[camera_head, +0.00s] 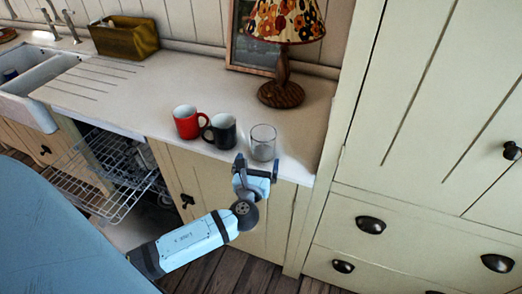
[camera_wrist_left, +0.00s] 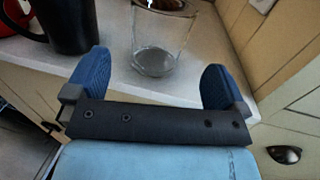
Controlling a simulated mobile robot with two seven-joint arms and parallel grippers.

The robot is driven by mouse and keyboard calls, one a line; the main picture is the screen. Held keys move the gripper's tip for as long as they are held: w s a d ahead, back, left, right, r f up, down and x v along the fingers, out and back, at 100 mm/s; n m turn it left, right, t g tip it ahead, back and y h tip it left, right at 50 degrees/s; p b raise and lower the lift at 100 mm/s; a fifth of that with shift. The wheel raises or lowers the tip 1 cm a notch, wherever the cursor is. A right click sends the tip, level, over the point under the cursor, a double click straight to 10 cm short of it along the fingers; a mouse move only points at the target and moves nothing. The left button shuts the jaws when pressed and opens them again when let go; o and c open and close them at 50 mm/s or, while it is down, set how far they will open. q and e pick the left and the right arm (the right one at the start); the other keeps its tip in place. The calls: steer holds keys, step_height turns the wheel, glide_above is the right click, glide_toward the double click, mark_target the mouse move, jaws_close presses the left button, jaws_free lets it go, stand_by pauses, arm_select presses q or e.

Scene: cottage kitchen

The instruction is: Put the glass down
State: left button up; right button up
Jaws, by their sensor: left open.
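The clear glass (camera_head: 263,143) stands upright on the pale countertop (camera_head: 150,105), close to its front edge. It also shows in the left wrist view (camera_wrist_left: 160,45), just beyond and between the fingers. My left gripper (camera_head: 257,168) is at the counter's front edge, in front of the glass. In the left wrist view its two blue fingers (camera_wrist_left: 150,85) are spread wide with nothing held between them. The glass appears clear of both fingers. My right gripper is not in view.
A black mug (camera_head: 221,131) stands just left of the glass, with a red mug (camera_head: 187,122) beside it. A lamp (camera_head: 282,90) stands behind. A tall cupboard (camera_head: 375,100) rises on the right. An open dishwasher rack (camera_head: 100,180) is at lower left.

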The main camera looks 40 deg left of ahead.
arm_select(q)
steer(key=s+d+f+n+g+h, duration=0.3)
steer(key=s+d+f+n+h, duration=0.2)
steer(key=n, duration=0.9)
steer(key=s+d+f+n+g+h, duration=0.3)
steer(key=s+d+f+n+h, duration=0.3)
steer(key=s+n, duration=0.8)
step_height(320, 180, down, 4)
steer(key=d, duration=0.2)
steer(key=shift+d+f, duration=0.25)
steer(key=shift+d, duration=0.15)
step_height(320, 180, up, 8)
steer(key=p, duration=0.7)
steer(key=shift+a+p, duration=0.2)
steer(key=shift+p, duration=0.2)
